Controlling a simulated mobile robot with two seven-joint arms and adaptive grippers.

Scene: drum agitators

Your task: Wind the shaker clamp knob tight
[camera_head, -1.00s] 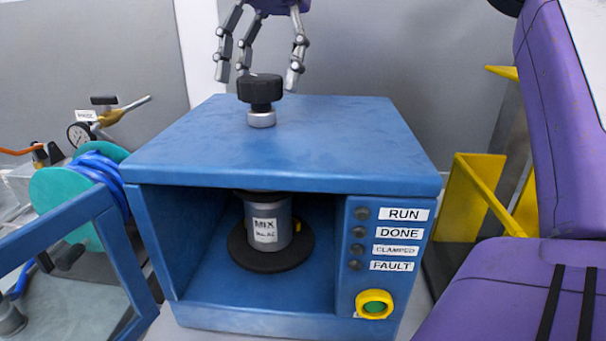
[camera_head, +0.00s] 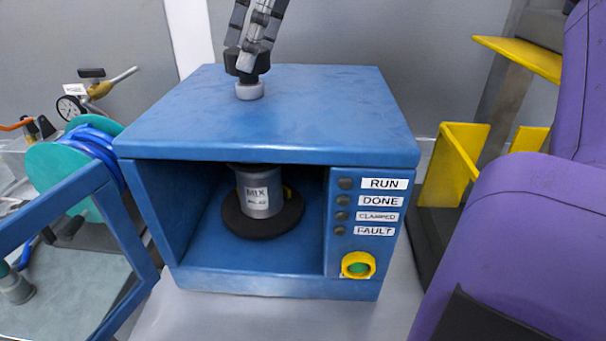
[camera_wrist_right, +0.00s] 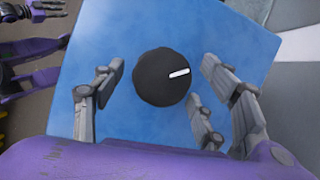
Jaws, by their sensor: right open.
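The black clamp knob (camera_head: 247,66) stands on a silver collar (camera_head: 249,91) on top of the blue shaker (camera_head: 270,120). In the right wrist view the knob (camera_wrist_right: 155,88) is a round dark disc with a white mark pointing right. My right gripper (camera_head: 250,48) is over the knob, fingers pointing down; in the wrist view its fingers are spread around the knob with visible gaps. Inside the shaker a grey can (camera_head: 258,197) labelled MIX stands on a dark round plate (camera_head: 237,225). A purple arm with grey fingers (camera_wrist_right: 42,10) shows at the wrist view's upper left, apparently my left; its opening is unclear.
The panel has dark lamps labelled RUN, DONE, CLAMPED and FAULT, and a yellow-ringed green button (camera_head: 358,267). A blue-framed door (camera_head: 125,240) stands open at left, near a teal hose reel (camera_head: 60,175). Yellow brackets (camera_head: 455,165) are at right.

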